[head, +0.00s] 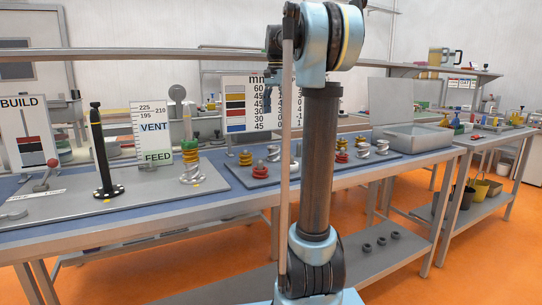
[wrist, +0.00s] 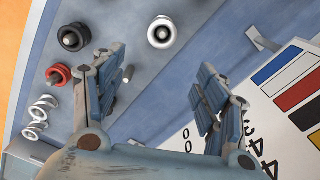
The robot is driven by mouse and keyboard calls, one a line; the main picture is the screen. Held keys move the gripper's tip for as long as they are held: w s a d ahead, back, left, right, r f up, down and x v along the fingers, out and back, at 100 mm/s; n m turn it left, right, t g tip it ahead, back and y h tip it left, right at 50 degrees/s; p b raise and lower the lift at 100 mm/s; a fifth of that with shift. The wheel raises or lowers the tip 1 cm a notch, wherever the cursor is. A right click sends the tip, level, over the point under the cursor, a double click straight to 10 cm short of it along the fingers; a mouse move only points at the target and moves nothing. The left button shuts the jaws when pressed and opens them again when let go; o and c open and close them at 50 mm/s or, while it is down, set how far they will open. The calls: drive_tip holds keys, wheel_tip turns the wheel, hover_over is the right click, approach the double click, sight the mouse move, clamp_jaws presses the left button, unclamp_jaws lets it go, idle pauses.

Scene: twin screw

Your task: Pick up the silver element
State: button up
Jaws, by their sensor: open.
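Two silver spiral elements (wrist: 42,106) lie at the lower left of the wrist view, near the edge of the blue surface. Silver spirals also show in the head view (head: 363,149), at the right part of the parts tray. A pale silver ring-shaped element (wrist: 163,33) stands on a peg at the top of the wrist view; I cannot tell which element the task means. My gripper (wrist: 165,75) is open and empty above the blue surface, apart from all of these. In the head view it hangs behind my arm, partly hidden.
A black ring (wrist: 73,37) and a red ring (wrist: 58,75) sit beside the left finger. A number card with colour bars (wrist: 290,95) stands close to the right finger. A grey bin (head: 418,135) stands on the bench's right end. A black post (head: 99,150) stands at left.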

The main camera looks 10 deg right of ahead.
approach(274, 146)
drive_tip(key=f, duration=0.5)
drive_tip(key=shift+s+a+f, duration=0.1)
drive_tip(key=shift+s+a, duration=0.1)
drive_tip(key=shift+s, duration=0.15)
drive_tip(key=shift+s+f, duration=0.15)
drive_tip(key=shift+f, duration=1.4)
drive_tip(key=shift+s+f, duration=0.15)
drive_tip(key=shift+f, duration=1.35)
drive_tip(key=c, duration=1.4)
drive_tip(key=shift+r, duration=0.15)
wheel_tip(274, 146, up, 10)
drive_tip(key=shift+f, duration=0.1)
